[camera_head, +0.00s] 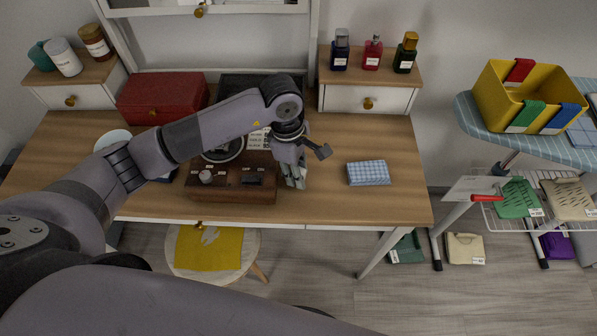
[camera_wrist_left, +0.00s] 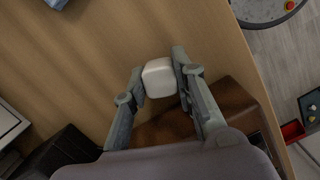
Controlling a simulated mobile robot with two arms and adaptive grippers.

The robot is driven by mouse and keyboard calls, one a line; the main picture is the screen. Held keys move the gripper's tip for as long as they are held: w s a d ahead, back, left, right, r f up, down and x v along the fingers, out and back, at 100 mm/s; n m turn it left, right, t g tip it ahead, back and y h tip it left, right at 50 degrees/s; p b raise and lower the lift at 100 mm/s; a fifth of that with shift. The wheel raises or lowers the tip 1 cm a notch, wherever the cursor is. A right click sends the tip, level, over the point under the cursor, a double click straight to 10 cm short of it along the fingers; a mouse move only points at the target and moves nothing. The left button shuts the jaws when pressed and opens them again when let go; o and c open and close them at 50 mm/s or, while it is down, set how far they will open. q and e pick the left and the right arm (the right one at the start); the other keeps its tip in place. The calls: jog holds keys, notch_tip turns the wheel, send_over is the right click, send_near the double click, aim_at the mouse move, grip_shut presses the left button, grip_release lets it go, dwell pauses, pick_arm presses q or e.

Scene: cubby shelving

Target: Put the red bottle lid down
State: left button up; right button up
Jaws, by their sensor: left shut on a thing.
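My left gripper (camera_head: 296,180) reaches down over the desk, beside the right end of a brown wooden box. In the left wrist view its fingers (camera_wrist_left: 160,78) are shut on a small pale, rounded-square lid (camera_wrist_left: 159,77). Bare desk top lies beyond it; I cannot tell whether the lid touches the wood. In the head view the fingers mostly hide the lid. The red bottle (camera_head: 372,55) stands on the right raised shelf of the desk, between a dark blue bottle (camera_head: 340,52) and a dark green one with a gold cap (camera_head: 405,55). My right gripper is not in view.
The brown box (camera_head: 235,190) stands near the desk's front edge; it also shows in the left wrist view (camera_wrist_left: 232,105). A blue checked cloth (camera_head: 368,173) lies to the right. The desk (camera_head: 330,205) is bare between cloth and gripper. A red box (camera_head: 162,97) stands behind.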

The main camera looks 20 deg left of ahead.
pick_arm(q)
jog(key=shift+f, duration=0.7)
jog(key=shift+f, duration=0.1)
jog(key=o, duration=0.8)
